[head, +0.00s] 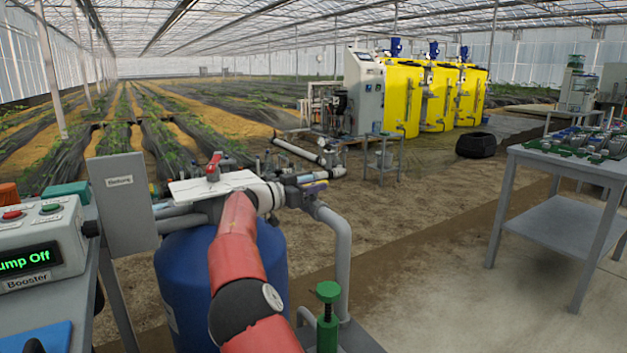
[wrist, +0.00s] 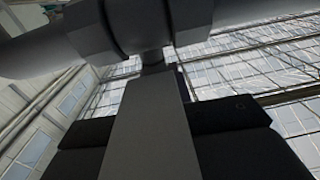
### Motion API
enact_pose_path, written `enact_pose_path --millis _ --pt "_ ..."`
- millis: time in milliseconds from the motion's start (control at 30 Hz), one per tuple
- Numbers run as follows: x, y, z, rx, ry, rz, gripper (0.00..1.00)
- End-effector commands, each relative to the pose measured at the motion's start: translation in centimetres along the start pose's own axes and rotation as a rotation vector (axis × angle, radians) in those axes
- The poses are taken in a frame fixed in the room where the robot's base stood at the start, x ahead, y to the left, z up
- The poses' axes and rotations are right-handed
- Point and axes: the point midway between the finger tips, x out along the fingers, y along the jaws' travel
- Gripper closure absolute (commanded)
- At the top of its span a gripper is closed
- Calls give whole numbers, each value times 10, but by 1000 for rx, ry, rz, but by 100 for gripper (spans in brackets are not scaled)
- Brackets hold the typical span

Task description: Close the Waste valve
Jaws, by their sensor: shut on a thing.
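In the wrist view my gripper (wrist: 155,140) shows as dark blocks on both sides of a flat grey lever (wrist: 150,115), and it is shut on that lever. The lever runs up to a stem under a thick grey pipe fitting (wrist: 140,22). In the head view my red arm reaches to the pipework above a blue tank (head: 185,265); my fingertips are hidden there. A red valve handle (head: 213,166) stands up just left of my arm's end. A purple-tipped handle (head: 314,187) is to its right. I cannot read which valve is marked Waste.
A control box (head: 40,235) reading "Pump Off" and a grey box (head: 122,200) stand at left. A green-capped post (head: 328,292) is close to my arm at lower right. A grey table (head: 560,165) stands at right. Dirt floor between is clear.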

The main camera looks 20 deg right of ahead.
Motion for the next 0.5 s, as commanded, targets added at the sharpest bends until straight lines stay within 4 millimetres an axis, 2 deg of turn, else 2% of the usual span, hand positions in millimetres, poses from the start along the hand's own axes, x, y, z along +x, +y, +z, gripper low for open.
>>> enact_pose_path --millis 33,500 --pt "0 -2 -7 -1 4 22 100" --pt "-1 0 -1 2 1 75 100"
